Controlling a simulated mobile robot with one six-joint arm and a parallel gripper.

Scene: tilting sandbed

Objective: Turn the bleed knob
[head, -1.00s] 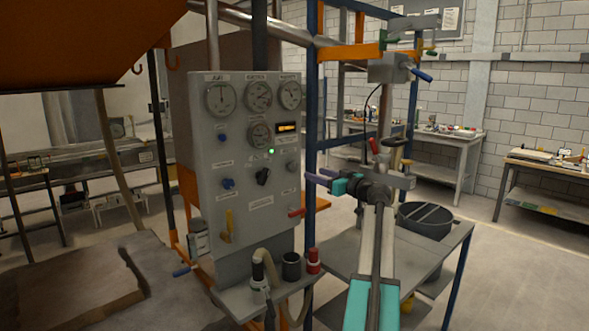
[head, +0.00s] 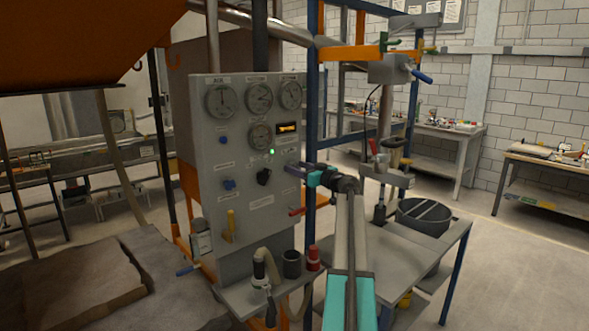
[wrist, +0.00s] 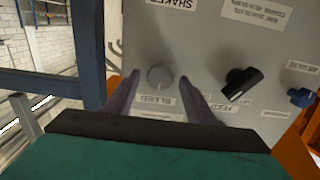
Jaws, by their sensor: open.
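The bleed knob (wrist: 160,76) is a round grey knob on the grey control panel (wrist: 215,40), above an upside-down label reading BLEED in the wrist view. My gripper (wrist: 158,82) is open, with its two purple fingers on either side of the knob in that view.
A black selector knob (wrist: 241,84) and a blue knob (wrist: 300,97) are beside the bleed knob in the wrist view. A red lever (head: 297,211) is below my gripper. A blue upright post (head: 311,225) runs close along the panel's right edge. Gauges (head: 260,98) are higher up.

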